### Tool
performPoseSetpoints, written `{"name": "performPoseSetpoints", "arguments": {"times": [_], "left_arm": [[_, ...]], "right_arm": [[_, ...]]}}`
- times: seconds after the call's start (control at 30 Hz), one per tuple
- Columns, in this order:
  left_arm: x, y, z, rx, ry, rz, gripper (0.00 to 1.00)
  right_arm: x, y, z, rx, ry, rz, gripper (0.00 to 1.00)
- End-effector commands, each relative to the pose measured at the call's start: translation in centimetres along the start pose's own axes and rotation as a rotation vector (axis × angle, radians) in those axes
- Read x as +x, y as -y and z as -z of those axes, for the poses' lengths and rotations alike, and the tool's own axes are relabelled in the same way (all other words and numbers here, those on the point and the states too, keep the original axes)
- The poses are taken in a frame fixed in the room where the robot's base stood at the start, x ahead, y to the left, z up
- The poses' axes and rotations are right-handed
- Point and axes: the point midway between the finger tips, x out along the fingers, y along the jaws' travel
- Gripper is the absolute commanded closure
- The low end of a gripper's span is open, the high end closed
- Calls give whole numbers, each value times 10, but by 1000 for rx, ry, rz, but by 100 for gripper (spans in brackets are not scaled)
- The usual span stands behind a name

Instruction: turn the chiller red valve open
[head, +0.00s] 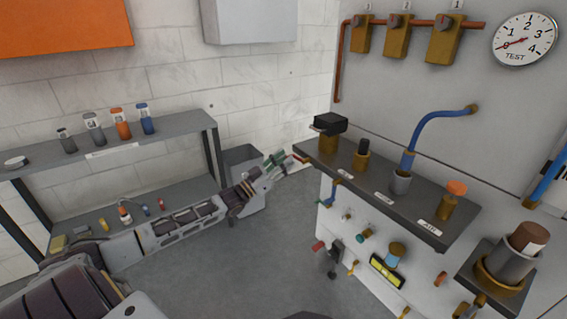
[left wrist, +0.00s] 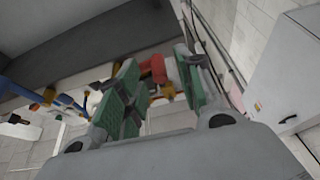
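My left gripper (head: 281,161) reaches in from the left and is at the left end of the machine's dark shelf. Its two green-padded fingers are spread apart, with nothing held between them. In the left wrist view, a red valve-like part (left wrist: 154,68) shows in the gap between the fingers, apparently beyond the tips. I cannot tell whether they touch it. In the head view, a red knob (head: 318,246) also sits low on the machine's front. No label shows which red part is the chiller valve. My right gripper is not in view.
The dark shelf (head: 468,217) carries a blue hose (head: 428,128), an orange-capped fitting (head: 455,191) and a black-topped valve (head: 329,124). A round gauge (head: 524,40) hangs on the panel. A grey rack (head: 177,136) with small bottles stands at left. The floor between is clear.

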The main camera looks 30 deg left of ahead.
Motion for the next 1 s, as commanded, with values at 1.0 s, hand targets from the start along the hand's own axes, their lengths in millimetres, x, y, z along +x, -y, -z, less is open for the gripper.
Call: {"name": "performPoseSetpoints", "arguments": {"times": [1.0], "left_arm": [[4, 2, 9, 129, -1, -54, 100]], "right_arm": [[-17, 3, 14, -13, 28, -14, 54]]}}
